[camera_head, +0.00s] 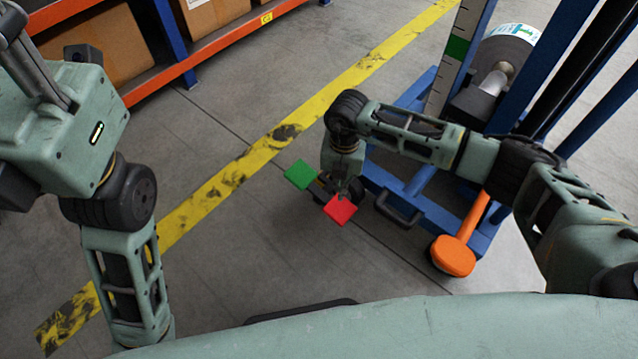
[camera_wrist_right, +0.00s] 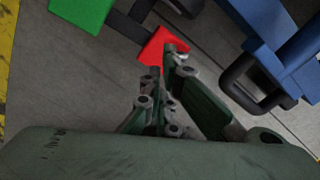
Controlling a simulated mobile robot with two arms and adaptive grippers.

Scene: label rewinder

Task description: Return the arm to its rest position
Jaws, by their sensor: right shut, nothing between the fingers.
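My right gripper (camera_head: 345,192) hangs low over the floor, left of the blue machine frame. Its fingers look shut and empty, and they also show in the right wrist view (camera_wrist_right: 165,62). Beside and below the fingertips are a red square plate (camera_head: 340,210) and a green square plate (camera_head: 300,175), with a dark bar between them. The red plate (camera_wrist_right: 163,46) is partly covered by the fingers in the right wrist view; I cannot tell if they touch. My left arm (camera_head: 70,140) is bent upward at the left edge; its gripper is outside the picture.
The blue machine frame (camera_head: 410,185) has a dark handle (camera_head: 398,210) and an orange, round-ended part (camera_head: 453,256) low at its front. A roll (camera_head: 508,50) sits higher up. An orange-edged shelf (camera_head: 155,85) with boxes stands upper left.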

